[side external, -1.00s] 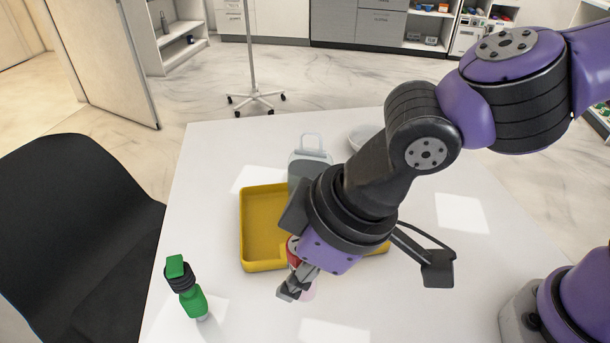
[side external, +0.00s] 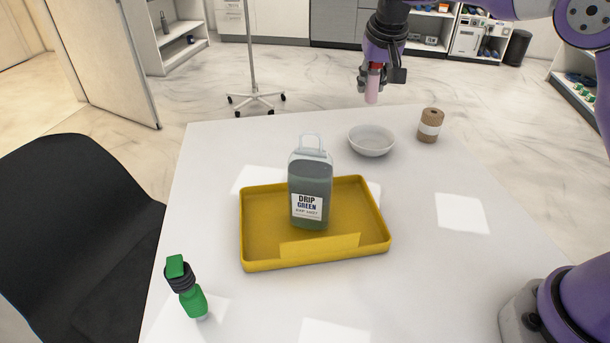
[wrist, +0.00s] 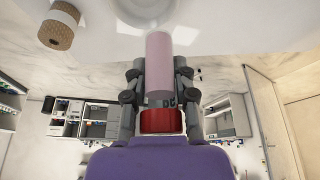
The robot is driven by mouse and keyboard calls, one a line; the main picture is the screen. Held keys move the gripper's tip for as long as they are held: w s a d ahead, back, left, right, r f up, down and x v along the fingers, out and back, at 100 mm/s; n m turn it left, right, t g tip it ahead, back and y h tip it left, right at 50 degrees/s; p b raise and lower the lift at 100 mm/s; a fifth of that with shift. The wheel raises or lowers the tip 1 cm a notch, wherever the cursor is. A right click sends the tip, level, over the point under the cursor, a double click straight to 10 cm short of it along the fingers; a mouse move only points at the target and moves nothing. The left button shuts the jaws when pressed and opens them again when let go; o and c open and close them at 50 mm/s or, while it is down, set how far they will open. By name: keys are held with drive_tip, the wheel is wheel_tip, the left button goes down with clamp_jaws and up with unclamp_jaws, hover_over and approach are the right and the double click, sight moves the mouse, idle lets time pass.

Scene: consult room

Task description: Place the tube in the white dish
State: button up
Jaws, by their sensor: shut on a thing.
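The tube is pink with a red cap and hangs upright in my gripper, pink end down, in the side view (side external: 372,90). My gripper (side external: 372,72) is shut on it near the red cap, above the far side of the table. In the wrist view the tube (wrist: 159,68) sits between the two fingers of my gripper (wrist: 159,88). The white dish (side external: 371,141) stands on the table below the tube, with a clear gap between them. The dish (wrist: 146,8) is partly cut off at the top of the wrist view, beyond the tube's end.
A brown roll with a pale band (side external: 430,125) stands to the right of the dish. A yellow tray (side external: 262,258) holds a drip green bottle (side external: 311,190). The table's right side is clear.

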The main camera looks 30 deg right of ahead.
drive_tip(key=w+d+f+m, duration=0.1)
drive_tip(key=d, duration=0.2)
hover_over(370, 145)
drive_tip(key=shift+f, duration=5.55)
drive_tip(key=o, duration=1)
